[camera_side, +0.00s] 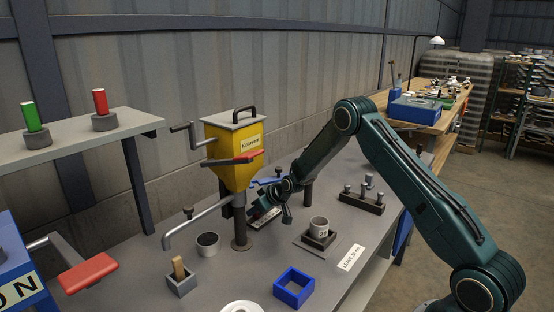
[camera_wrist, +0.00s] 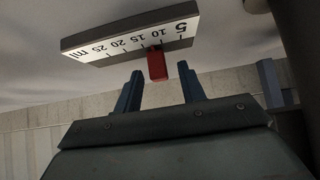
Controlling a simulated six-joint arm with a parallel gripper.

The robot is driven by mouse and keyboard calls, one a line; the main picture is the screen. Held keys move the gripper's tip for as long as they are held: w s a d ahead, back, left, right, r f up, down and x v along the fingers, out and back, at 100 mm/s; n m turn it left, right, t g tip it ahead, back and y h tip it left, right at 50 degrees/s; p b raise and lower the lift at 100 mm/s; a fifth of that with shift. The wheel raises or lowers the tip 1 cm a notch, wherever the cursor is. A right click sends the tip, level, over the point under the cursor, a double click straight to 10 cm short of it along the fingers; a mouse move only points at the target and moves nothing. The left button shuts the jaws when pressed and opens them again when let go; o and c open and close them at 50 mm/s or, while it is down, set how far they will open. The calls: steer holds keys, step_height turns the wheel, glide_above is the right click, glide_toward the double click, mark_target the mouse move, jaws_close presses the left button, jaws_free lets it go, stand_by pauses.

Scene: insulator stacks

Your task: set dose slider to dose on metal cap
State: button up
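The dose slider is a small red block (camera_wrist: 157,65) on the front edge of a white scale (camera_wrist: 130,42). The scale reads 5, 10, 15, 20, 25 ml, upside down in the wrist view, and the red block sits near the 10 to 15 marks. My gripper (camera_wrist: 160,90) is open, its two blue fingers apart with the block ahead of and between the tips. In the side view my gripper (camera_side: 272,206) is low beside the yellow hopper (camera_side: 231,155). A grey cup (camera_side: 319,227), probably the metal cap, stands on a square base; its dark marking is too small to read surely.
A grey spout (camera_side: 190,225) reaches left from the hopper, with a dark-filled cup (camera_side: 207,243) beneath nearby. A blue square frame (camera_side: 294,287) and a peg block (camera_side: 361,200) stand on the bench. A shelf (camera_side: 75,140) holds green and red cylinders.

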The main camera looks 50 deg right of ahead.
steer(key=v, duration=1.2)
steer(key=shift+s+r, duration=0.25)
steer(key=shift+s, duration=0.9)
steer(key=shift+w, duration=0.1)
steer(key=shift+x, duration=6.8)
steer(key=shift+c, duration=0.4)
